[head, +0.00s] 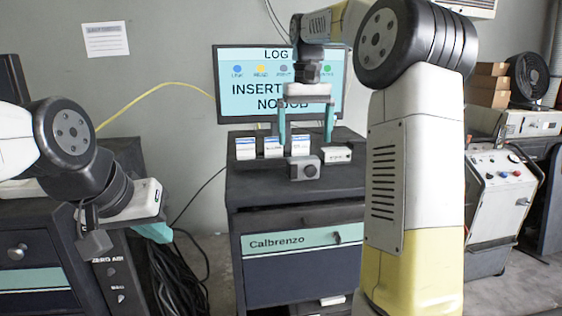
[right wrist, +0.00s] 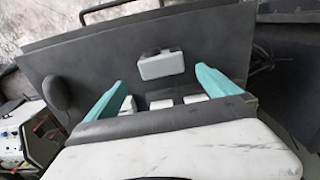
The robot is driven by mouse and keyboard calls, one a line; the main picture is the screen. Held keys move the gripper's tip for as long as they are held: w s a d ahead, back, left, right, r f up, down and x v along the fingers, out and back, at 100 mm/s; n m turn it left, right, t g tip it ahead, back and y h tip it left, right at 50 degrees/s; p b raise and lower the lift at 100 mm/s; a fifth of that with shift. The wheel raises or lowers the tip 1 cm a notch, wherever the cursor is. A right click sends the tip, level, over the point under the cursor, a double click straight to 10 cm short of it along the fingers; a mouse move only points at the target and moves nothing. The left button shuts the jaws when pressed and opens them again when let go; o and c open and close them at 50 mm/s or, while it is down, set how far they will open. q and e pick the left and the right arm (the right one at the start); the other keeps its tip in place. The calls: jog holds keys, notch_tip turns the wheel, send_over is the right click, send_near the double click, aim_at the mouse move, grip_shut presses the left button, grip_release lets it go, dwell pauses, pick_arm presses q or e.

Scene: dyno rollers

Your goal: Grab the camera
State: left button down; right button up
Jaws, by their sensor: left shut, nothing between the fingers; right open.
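The camera (head: 305,169) is a small grey box with a dark round lens facing the front. It stands near the front edge of the dark cabinet top. In the right wrist view it (right wrist: 162,67) lies beyond and between the teal fingertips, apart from them. My right gripper (head: 305,142) is open and points down above and slightly behind the camera, with one finger to each side. It also shows in the right wrist view (right wrist: 162,77). My left gripper (head: 154,233) is shut and empty at the left, well away from the camera.
Several white cartons (head: 246,148) stand left of and behind the camera. A small white device (head: 338,154) sits close on its right. A monitor (head: 250,90) stands behind. My right arm hides the cabinet's right side.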

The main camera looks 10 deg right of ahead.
aim_at(302, 157)
jog(key=shift+w+a+f, duration=0.1)
jog(key=shift+w+f, duration=0.15)
jog(key=shift+w, duration=0.15)
jog(key=shift+f, duration=0.35)
notch_tip(302, 157, down, 7)
jog(key=shift+s+a+r, duration=0.1)
jog(key=shift+s+r, duration=0.05)
jog(key=c, duration=1.6)
jog(key=shift+r, duration=0.2)
